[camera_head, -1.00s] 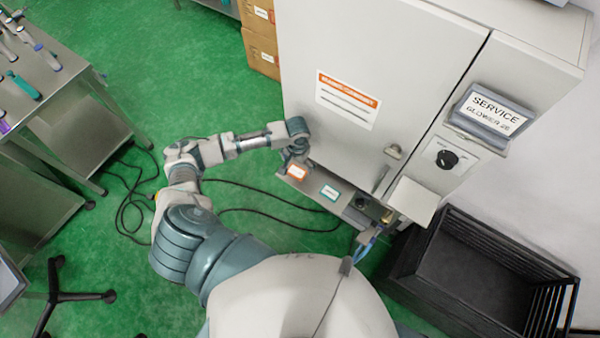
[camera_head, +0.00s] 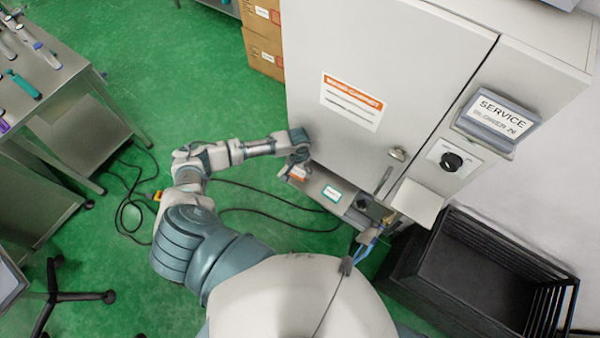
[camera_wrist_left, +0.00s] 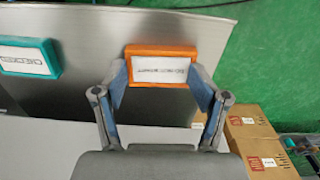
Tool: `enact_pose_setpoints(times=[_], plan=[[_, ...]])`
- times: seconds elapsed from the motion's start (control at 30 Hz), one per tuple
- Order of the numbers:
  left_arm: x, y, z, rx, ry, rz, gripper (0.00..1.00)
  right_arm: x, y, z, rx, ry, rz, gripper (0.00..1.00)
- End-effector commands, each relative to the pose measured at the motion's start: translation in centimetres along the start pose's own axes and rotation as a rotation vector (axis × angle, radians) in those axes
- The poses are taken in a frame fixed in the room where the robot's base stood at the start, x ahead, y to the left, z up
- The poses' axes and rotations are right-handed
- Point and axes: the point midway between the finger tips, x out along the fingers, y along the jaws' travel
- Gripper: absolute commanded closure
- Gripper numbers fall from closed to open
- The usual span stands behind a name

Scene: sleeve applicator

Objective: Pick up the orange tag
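The orange tag (camera_head: 298,174), a small orange block with a white label, lies on the grey metal ledge (camera_head: 318,179) at the cabinet's foot. In the left wrist view the orange tag (camera_wrist_left: 160,69) lies between and just beyond my fingertips. My left gripper (camera_wrist_left: 160,84) is open, one finger near each short side of the tag; I cannot tell whether they touch it. In the head view my left gripper (camera_head: 298,162) reaches over the ledge and partly covers the tag. A teal tag (camera_head: 332,193) lies beside it, also in the wrist view (camera_wrist_left: 30,58). My right gripper does not show.
The white cabinet (camera_head: 350,55) rises behind the ledge. A black crate (camera_head: 470,265) stands right of it. Cardboard boxes (camera_head: 262,40) stand at the back. A metal table (camera_head: 60,80) with tools is at left. Black cables (camera_head: 270,220) lie on the green floor.

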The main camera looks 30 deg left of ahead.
Motion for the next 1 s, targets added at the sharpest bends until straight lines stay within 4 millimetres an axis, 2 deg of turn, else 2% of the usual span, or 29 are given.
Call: enact_pose_setpoints(times=[0.13,0.27,0.37,0.73,1.0], plan=[[0.5,0.1,0.4,0.0,-0.01,-0.009,0.56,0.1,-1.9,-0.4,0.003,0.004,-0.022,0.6],[0.5,0.4,0.5,0.0,-0.012,-0.014,0.55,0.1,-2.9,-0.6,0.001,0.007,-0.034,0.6],[0.5,0.6,0.5,0.001,-0.014,-0.017,0.55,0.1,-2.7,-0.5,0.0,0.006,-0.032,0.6],[0.6,0.6,0.6,0.002,-0.015,-0.008,0.7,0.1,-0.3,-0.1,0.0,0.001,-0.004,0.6],[0.7,0.2,0.6,0.001,-0.017,-0.011,0.74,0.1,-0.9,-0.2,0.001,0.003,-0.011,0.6]])
